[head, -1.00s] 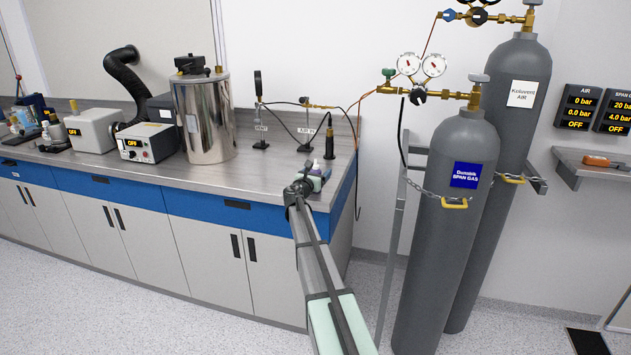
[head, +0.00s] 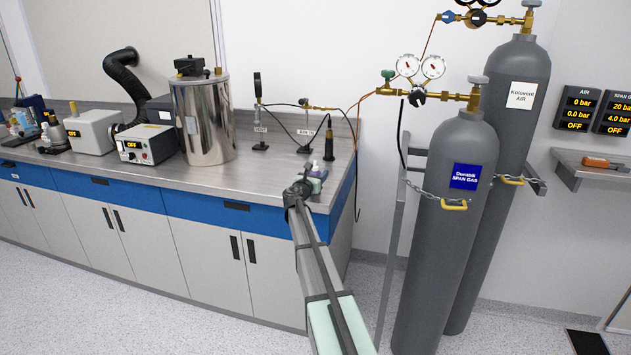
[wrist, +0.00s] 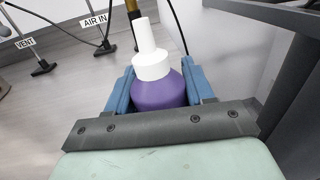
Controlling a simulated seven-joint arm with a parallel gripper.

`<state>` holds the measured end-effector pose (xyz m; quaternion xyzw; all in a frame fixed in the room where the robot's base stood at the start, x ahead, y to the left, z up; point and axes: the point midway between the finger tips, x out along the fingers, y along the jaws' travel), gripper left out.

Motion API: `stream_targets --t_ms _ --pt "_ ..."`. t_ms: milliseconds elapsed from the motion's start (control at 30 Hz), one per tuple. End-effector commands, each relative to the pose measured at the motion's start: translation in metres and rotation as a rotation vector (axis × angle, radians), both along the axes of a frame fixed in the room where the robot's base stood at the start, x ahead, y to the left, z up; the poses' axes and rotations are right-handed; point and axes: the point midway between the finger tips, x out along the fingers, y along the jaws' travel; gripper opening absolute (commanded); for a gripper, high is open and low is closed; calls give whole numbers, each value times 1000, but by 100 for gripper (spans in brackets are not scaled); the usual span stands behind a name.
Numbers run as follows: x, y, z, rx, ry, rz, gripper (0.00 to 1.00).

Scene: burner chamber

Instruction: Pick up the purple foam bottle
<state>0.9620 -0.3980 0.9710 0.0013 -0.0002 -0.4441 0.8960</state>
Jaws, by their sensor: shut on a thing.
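The purple foam bottle (wrist: 160,92) with a white cap and nozzle stands between the two blue fingers of my gripper (wrist: 155,88) in the wrist view. The fingers are shut on its sides. In the head view my gripper (head: 307,182) is at the right end of the bench, and the bottle (head: 316,170) shows only as a small piece past it. The lower part of the bottle is hidden by my gripper. I cannot tell whether its base touches the bench top.
The bench top (head: 265,175) is clear left of my gripper. The VENT stand (head: 260,140) and the AIR IN stand (head: 305,140) stand behind, with a dark upright fitting (head: 329,145) close by. A steel vessel (head: 205,125) stands further left. Tall gas cylinders (head: 450,220) stand to the right.

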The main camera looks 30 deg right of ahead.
Motion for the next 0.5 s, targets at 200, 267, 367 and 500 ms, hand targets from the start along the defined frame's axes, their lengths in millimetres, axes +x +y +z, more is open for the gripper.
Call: stream_targets --t_ms 200,267,367,500 --pt "0 0 10 -1 -1 0 10" --pt "0 0 17 -1 -2 0 10" --pt "0 0 35 -1 -3 0 10" --pt "0 0 60 -1 -3 0 10"
